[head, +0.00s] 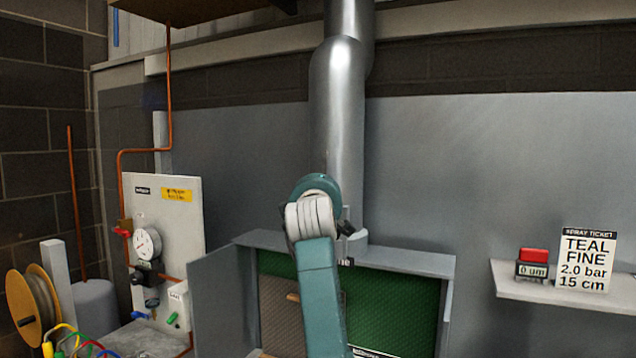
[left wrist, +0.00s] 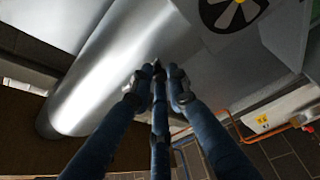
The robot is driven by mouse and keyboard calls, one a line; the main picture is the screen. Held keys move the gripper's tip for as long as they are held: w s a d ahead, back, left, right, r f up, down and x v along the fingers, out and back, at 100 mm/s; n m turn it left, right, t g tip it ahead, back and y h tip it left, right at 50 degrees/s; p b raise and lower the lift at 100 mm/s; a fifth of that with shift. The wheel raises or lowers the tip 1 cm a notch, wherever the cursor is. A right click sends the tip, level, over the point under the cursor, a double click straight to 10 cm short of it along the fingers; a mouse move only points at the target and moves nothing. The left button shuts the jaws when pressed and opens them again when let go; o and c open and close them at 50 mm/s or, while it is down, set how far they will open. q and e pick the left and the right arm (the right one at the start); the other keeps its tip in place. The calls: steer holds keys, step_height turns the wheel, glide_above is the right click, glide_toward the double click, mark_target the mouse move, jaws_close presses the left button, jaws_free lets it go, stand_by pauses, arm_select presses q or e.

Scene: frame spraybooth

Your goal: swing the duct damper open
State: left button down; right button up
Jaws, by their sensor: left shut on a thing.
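The silver duct (head: 338,110) rises from the top of the spray booth (head: 405,262). It also fills the upper left of the left wrist view (left wrist: 115,65). My left arm reaches up in front of the duct's lower part and hides much of it. Only a dark bit of my left gripper (head: 346,228) shows beside the wrist, close to the duct. In the left wrist view its blue fingers (left wrist: 158,78) are closed together at the duct's side, around something small. The damper's handle is hidden by the fingers and arm, so I cannot tell its angle.
A white panel (head: 180,205) with a gauge (head: 147,243) and copper pipes stands left. A hose reel (head: 35,305) is at far left. A shelf (head: 572,296) at right holds a spray ticket (head: 586,260).

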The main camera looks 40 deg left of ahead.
steer(key=shift+a, duration=0.2)
arm_select(q)
steer(key=c, duration=1.7)
jaws_free()
arm_select(e)
steer(key=shift+a, duration=0.3)
arm_select(q)
steer(key=shift+o, duration=0.2)
steer(key=v, duration=1.2)
arm_select(e)
steer(key=shift+d, duration=0.25)
